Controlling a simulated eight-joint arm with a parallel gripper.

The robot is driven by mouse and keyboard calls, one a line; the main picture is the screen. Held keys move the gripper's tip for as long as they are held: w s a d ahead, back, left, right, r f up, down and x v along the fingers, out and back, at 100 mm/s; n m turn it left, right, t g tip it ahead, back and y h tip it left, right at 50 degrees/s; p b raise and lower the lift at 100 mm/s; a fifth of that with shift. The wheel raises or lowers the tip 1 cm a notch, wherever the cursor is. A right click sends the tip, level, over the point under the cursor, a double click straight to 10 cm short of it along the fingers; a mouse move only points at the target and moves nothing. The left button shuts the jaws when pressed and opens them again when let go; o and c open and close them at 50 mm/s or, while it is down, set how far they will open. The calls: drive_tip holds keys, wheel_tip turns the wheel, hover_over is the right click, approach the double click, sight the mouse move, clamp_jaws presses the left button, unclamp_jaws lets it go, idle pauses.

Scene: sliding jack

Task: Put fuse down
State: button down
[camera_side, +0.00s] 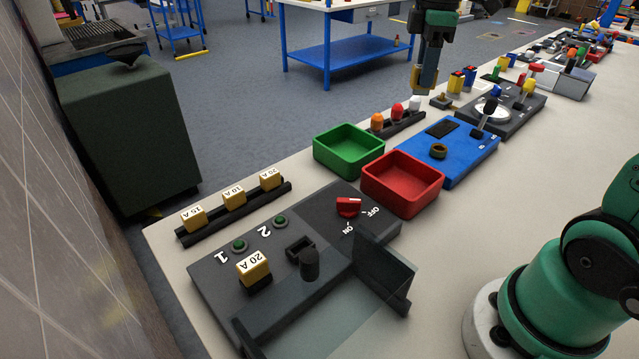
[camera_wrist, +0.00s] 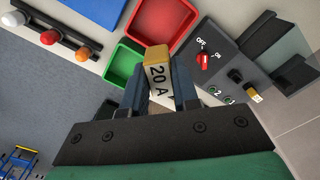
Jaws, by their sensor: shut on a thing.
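My gripper (camera_wrist: 157,82) is shut on a yellow fuse marked 20 A (camera_wrist: 158,72), held between its fingers in the wrist view. A fuse rack (camera_side: 236,214) holds fuses marked 15 A, 10 A and 20 A.
A green tray (camera_side: 346,139) and a red tray (camera_side: 405,181) stand empty behind the box. A blue panel (camera_side: 459,160) and a rack of coloured bulbs (camera_side: 399,127) lie beyond. A red switch (camera_side: 348,206) is on the box.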

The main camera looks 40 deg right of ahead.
wheel_tip(320, 180, down, 19)
drive_tip(key=shift+r, duration=0.1)
idle(0.4)
drive_tip(key=c, duration=0.7)
unclamp_jaws()
drive_tip(key=shift+f, duration=0.2)
drive_tip(key=shift+o, duration=0.2)
wheel_tip(320, 180, up, 12)
drive_tip(key=s+a+m+t, duration=0.2)
drive_tip(key=a+m+t, duration=0.5)
drive_tip(key=a+m, duration=0.2)
drive_tip(key=shift+s+a+f, duration=0.4)
drive_tip(key=shift+a+f, duration=0.05)
drive_tip(key=shift+a, duration=0.85)
